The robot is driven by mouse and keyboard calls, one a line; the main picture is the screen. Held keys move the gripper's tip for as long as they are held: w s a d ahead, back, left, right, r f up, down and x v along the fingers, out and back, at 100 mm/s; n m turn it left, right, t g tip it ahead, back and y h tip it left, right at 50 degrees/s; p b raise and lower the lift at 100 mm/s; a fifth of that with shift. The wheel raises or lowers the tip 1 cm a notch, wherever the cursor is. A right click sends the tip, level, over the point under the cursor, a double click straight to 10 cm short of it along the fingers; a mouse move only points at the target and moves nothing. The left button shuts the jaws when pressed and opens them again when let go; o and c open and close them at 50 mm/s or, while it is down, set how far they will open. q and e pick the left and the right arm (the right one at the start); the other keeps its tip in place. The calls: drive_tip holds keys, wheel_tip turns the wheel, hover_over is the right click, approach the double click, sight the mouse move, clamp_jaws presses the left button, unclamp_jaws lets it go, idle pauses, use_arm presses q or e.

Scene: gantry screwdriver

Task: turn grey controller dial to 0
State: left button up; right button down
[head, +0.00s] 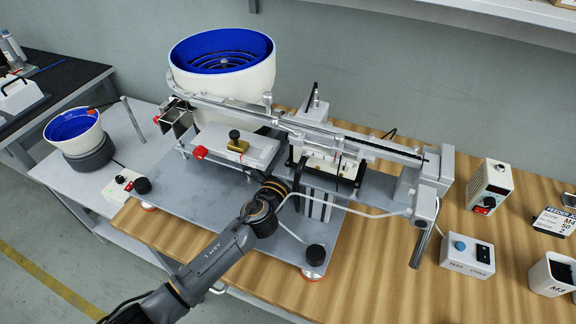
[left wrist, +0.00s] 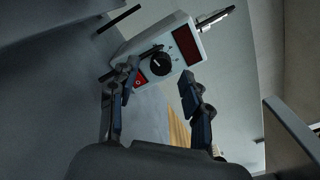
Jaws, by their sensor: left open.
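In the left wrist view a light grey controller box (left wrist: 150,45) stands tilted in the picture, just beyond my fingers. Its black round dial (left wrist: 160,64) sits between the fingertips in the picture, with a pale pointer mark too small to read. A dark red display and a red rocker switch (left wrist: 140,79) are on the same face. My left gripper (left wrist: 159,73) is open; I cannot tell whether a finger touches the box. In the head view my left arm reaches the feeder plate, and its fingers cannot be made out. My right gripper is not in view.
In the head view a similar box with a display and red switch (head: 490,187) stands at right on the wooden table (head: 400,290). A smaller control box (head: 121,186) is at left. The screw feeder with its blue-lined bowl (head: 222,75) and rail fills the middle.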

use_arm(q)
drive_tip(key=v, duration=1)
drive_tip(key=shift+r, duration=0.1)
